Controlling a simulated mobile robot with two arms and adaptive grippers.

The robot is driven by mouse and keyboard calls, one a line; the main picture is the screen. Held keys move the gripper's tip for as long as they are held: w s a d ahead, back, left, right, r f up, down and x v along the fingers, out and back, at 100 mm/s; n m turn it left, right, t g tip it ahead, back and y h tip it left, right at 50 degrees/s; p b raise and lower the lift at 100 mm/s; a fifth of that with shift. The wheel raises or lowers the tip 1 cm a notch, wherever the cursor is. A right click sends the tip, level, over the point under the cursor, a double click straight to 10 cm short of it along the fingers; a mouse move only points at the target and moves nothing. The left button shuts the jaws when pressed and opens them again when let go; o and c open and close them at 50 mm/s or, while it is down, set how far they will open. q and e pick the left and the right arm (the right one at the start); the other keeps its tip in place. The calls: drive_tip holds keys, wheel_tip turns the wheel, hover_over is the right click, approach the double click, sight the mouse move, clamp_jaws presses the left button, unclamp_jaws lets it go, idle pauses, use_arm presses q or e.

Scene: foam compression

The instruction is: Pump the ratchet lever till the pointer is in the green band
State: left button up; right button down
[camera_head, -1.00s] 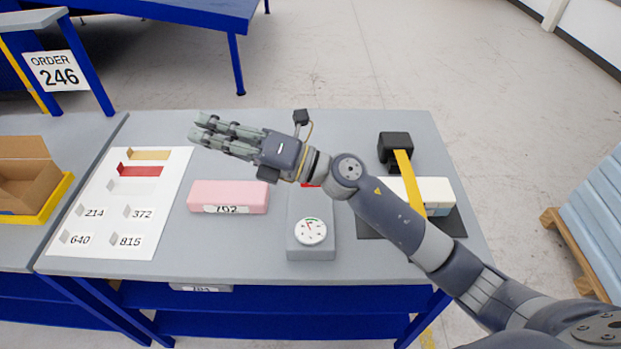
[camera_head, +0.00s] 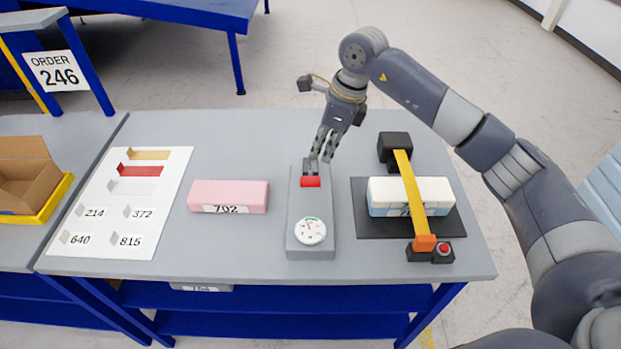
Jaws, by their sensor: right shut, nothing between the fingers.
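A grey box (camera_head: 296,212) with a round white dial (camera_head: 310,231) stands mid-table. The dial has a small red pointer and a green band near its upper edge; their exact relation is too small to tell. A red piece (camera_head: 310,182) with a dark part behind it sits at the box's back end. A yellow strap (camera_head: 410,185) runs from a black block (camera_head: 395,146) over a white-and-blue block (camera_head: 436,190) to an orange piece (camera_head: 424,243) at the front. My right gripper (camera_head: 321,157) is shut and empty, pointing down just above the dark part. My left gripper is out of view.
A pink block (camera_head: 229,193) labelled 702 lies left of the dial box. A white board (camera_head: 150,205) with numbered slots lies further left. A red button (camera_head: 443,249) sits by the orange piece. Table space between the pink block and dial box is free.

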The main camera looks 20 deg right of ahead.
sight(313, 180)
drive_tip(key=shift+d, duration=0.25)
drive_tip(key=shift+f, duration=0.1)
drive_tip(key=shift+b+x, duration=1.6)
drive_tip(key=shift+x, duration=1.8)
